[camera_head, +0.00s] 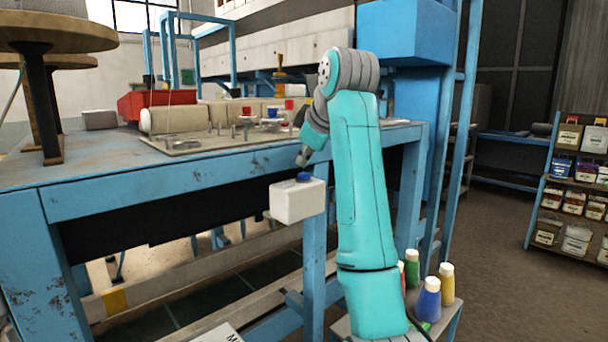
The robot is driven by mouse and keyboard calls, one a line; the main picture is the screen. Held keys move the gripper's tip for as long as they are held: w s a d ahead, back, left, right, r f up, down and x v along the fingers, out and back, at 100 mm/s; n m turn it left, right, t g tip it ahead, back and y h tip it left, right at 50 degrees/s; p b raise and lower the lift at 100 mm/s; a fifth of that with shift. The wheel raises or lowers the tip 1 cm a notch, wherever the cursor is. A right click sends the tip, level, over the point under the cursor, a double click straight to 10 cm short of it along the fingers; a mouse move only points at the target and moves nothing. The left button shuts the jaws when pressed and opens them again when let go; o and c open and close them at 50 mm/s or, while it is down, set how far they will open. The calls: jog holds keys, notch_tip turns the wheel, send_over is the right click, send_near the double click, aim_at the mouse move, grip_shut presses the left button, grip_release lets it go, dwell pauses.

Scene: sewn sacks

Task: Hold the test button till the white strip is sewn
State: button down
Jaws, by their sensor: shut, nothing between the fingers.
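A white box (297,203) is fixed at the front edge of the blue table (180,177). A blue button (304,177) sits on top of the box; I take it to be the test button. My gripper (302,160) is shut and empty, pointing down just above the blue button. A small gap seems to show between them, but I cannot be sure whether they touch. I cannot clearly make out the white strip or any stitching on it.
A pale roll (178,118) and several small red and blue pieces stand on the tabletop behind. A red bin (150,101) is farther back. Several thread cones (428,300) stand low beside my arm. A shelf (570,190) of containers stands at the right.

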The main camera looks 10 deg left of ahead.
jog(key=shift+f, duration=0.25)
jog(key=shift+f, duration=0.15)
jog(key=shift+f, duration=0.6)
dwell(2.1)
jog(key=shift+r, duration=0.1)
dwell(4.4)
jog(key=shift+r, duration=0.9)
